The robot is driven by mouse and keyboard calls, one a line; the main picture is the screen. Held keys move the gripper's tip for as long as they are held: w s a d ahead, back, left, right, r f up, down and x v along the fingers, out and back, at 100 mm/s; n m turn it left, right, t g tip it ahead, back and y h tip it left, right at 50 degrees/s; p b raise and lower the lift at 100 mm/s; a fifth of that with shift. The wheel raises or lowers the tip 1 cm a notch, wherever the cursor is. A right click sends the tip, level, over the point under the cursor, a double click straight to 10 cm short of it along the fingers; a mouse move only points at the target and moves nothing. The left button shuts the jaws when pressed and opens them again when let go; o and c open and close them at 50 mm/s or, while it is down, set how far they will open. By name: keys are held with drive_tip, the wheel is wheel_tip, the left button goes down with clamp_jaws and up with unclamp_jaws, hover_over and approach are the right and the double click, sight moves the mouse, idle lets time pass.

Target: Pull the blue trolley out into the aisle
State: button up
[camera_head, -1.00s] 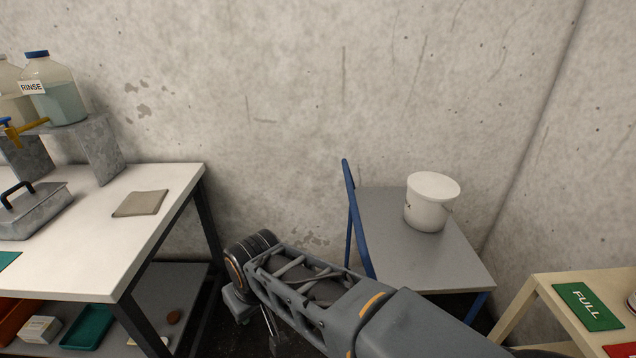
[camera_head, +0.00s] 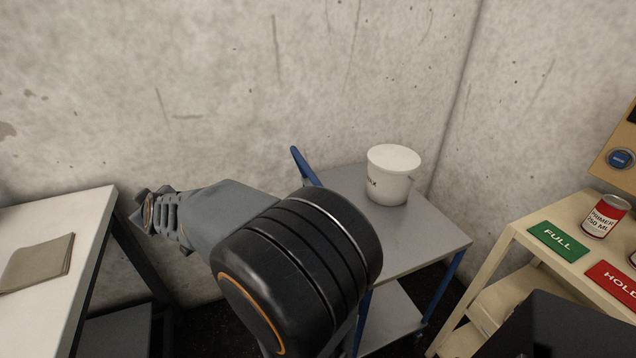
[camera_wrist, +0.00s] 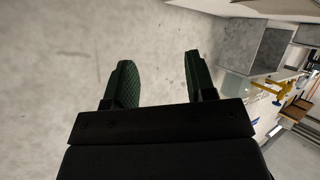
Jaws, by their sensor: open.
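The blue trolley (camera_head: 428,241) stands against the back wall in the head view, with a grey top, blue legs and a lower shelf. Its blue handle (camera_head: 305,166) rises at the left end, its lower part hidden behind my arm. A white bucket (camera_head: 390,178) stands on the trolley's top. My arm crosses in front of the trolley's left side. In the wrist view my gripper (camera_wrist: 160,82) is open and empty, its two green fingers apart, facing bare concrete wall. The trolley does not show in the wrist view.
A white-topped bench (camera_head: 85,218) with a folded cloth (camera_head: 38,262) stands at the left. A cream rack (camera_head: 507,243) stands close at the right, with a green FULL card (camera_head: 558,239), a red HOLD card (camera_head: 612,283) and a primer can (camera_head: 605,216).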

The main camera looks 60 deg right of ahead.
drive_tip(key=w+d+f+m+g+h+b, duration=0.1)
drive_tip(key=w+d+m+h, duration=0.1)
drive_tip(key=d+h, duration=0.6)
drive_tip(key=w+d+f+m+g+h+b, duration=0.15)
drive_tip(key=d+h, duration=0.25)
drive_tip(key=d, duration=0.7)
drive_tip(key=s+d+f+m+g+h+b, duration=0.1)
drive_tip(key=s+d+f+m+g, duration=0.3)
drive_tip(key=s+g, duration=0.55)
drive_tip(key=s+d+f+m+g+h+b, duration=0.1)
drive_tip(key=s+d+f+g, duration=0.4)
drive_tip(key=g, duration=0.7)
drive_tip(key=r+b+x, duration=0.1)
drive_tip(key=x, duration=1.3)
drive_tip(key=shift+s, duration=0.35)
drive_tip(key=shift+r, duration=0.1)
clamp_jaws()
